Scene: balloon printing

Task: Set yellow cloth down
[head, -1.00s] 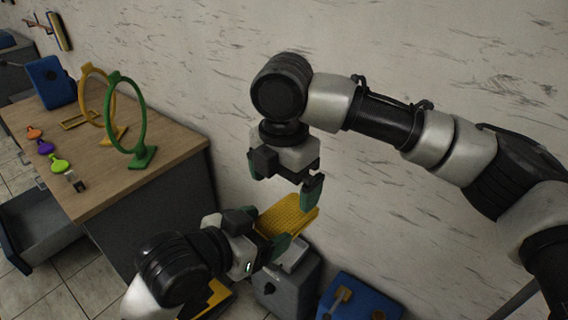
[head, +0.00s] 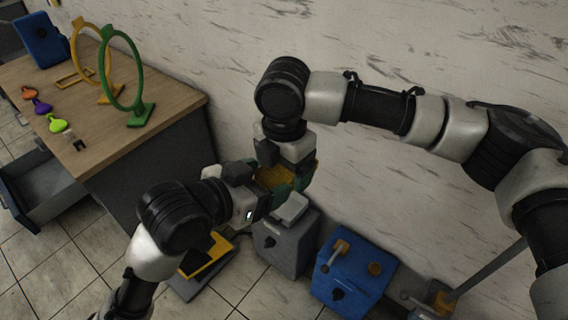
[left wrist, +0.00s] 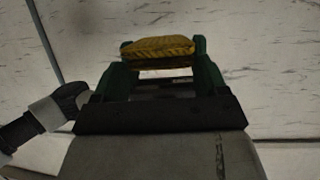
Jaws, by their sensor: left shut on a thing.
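The yellow cloth (head: 272,178) is a thick, ribbed pad held in the air beside the wall, right of the table. In the left wrist view the cloth (left wrist: 160,48) sits between the two green fingers. My left gripper (left wrist: 163,62) is shut on it; in the head view this gripper (head: 277,190) reaches in from the lower left. My right gripper (head: 290,172) points down from above, close to the cloth, and hides part of it. Whether its fingers touch the cloth or are open cannot be made out.
A drawer (head: 45,190) stands open below. On the floor are a grey box (head: 285,243), a blue box (head: 350,275) and a yellow-black item (head: 205,262).

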